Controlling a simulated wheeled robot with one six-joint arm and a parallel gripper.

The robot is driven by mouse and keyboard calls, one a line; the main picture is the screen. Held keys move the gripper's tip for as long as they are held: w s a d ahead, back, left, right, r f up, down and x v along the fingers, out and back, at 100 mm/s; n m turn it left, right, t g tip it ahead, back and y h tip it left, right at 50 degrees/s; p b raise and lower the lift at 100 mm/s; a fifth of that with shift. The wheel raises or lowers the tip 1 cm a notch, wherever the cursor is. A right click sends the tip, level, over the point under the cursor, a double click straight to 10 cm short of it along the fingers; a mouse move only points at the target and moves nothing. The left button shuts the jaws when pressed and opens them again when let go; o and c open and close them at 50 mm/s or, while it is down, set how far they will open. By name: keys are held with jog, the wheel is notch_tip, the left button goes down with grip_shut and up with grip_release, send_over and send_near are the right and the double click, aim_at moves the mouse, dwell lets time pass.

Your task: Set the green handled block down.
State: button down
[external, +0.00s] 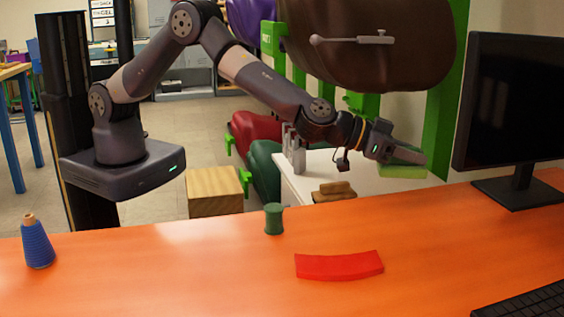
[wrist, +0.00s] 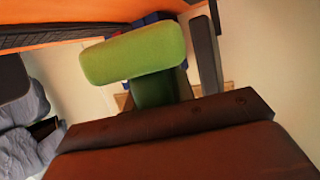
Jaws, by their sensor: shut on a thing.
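The green handled block (external: 402,171) is held in my gripper (external: 398,154), up in the air beyond the orange table's far edge, left of the monitor. In the wrist view, the block (wrist: 135,52) shows as a light green rounded slab with a darker green part below it. A dark gripper finger (wrist: 206,55) stands to its right. The gripper is shut on the block, though the grip itself is partly hidden.
The orange table (external: 200,270) holds a red curved piece (external: 340,266), a green spool (external: 273,219), a blue cone (external: 37,245) and a keyboard (external: 525,300). A monitor (external: 515,105) stands right. A brown saddle (external: 370,65) hangs behind. Brown leather (wrist: 180,150) fills the wrist view's bottom.

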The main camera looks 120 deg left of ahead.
aim_at(413, 177)
jog(key=shift+w+d+r, duration=0.2)
jog(key=shift+w+r, duration=0.1)
jog(key=shift+w, duration=0.1)
notch_tip(413, 177, down, 5)
jog(key=shift+w+d+f+b, duration=0.1)
jog(key=shift+w+f+b, duration=0.05)
jog(key=shift+b, duration=0.9)
jog(key=shift+f+b, duration=0.35)
jog(key=shift+f, duration=1.8)
jog(key=shift+f+b, duration=0.4)
jog(key=shift+f, duration=0.25)
jog(key=c, duration=1.2)
grip_release()
